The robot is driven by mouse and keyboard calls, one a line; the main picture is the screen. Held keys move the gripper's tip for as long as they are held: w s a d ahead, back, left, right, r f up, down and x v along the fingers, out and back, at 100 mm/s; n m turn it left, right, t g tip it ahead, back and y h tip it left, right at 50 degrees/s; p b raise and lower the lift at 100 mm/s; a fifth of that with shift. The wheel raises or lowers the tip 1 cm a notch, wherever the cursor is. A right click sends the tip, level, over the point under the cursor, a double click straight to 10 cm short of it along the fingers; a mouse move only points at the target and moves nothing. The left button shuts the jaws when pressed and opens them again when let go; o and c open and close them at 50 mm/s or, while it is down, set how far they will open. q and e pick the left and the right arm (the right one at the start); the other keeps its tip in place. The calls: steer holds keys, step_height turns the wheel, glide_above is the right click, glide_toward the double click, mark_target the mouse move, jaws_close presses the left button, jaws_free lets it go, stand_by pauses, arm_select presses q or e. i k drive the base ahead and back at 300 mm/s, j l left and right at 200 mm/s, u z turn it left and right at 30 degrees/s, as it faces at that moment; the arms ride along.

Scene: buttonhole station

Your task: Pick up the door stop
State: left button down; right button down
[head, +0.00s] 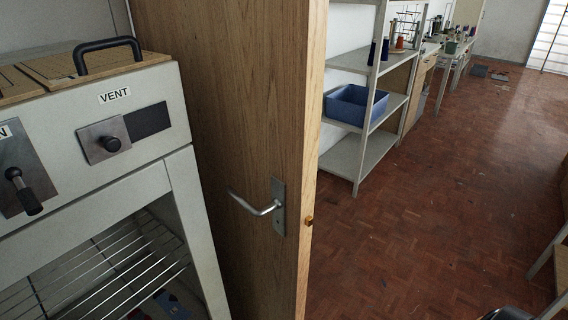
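I cannot make out a door stop in the head view. An open wooden door (250,90) with a metal lever handle (257,205) stands upright in the middle, its edge facing me. The foot of the door is below the picture, so anything at its base is hidden. Some small dark things (499,76) lie on the floor far back, too small to tell what they are.
A light-grey cabinet (160,181) marked VENT, with a wire rack (110,275) below, stands close on the left. Behind the door are grey shelves (350,155) with a blue bin (345,106). The parquet floor (430,210) is open to the right. A dark object (506,314) shows at bottom right.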

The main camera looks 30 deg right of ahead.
mark_target(336, 201)
steer(key=l+z, duration=0.1)
steer(key=l, duration=0.3)
steer(key=i+l+z, duration=0.1)
steer(key=l, duration=0.3)
steer(key=i+l+z, duration=0.1)
steer(key=l, duration=0.3)
steer(key=i+l+z, duration=0.1)
steer(key=l, duration=0.3)
steer(key=i+l+z, duration=0.1)
steer(key=l, duration=0.25)
steer(key=i+l+z, duration=0.15)
steer(key=l, duration=0.25)
steer(key=i+l+z, duration=0.1)
steer(key=l, duration=0.25)
steer(key=i+l+z, duration=0.1)
steer(key=l, duration=0.25)
steer(key=i+l+u, duration=0.15)
steer(key=i+l, duration=0.15)
steer(key=i+l+u, duration=0.1)
steer(key=i+l, duration=0.2)
steer(key=i, duration=0.2)
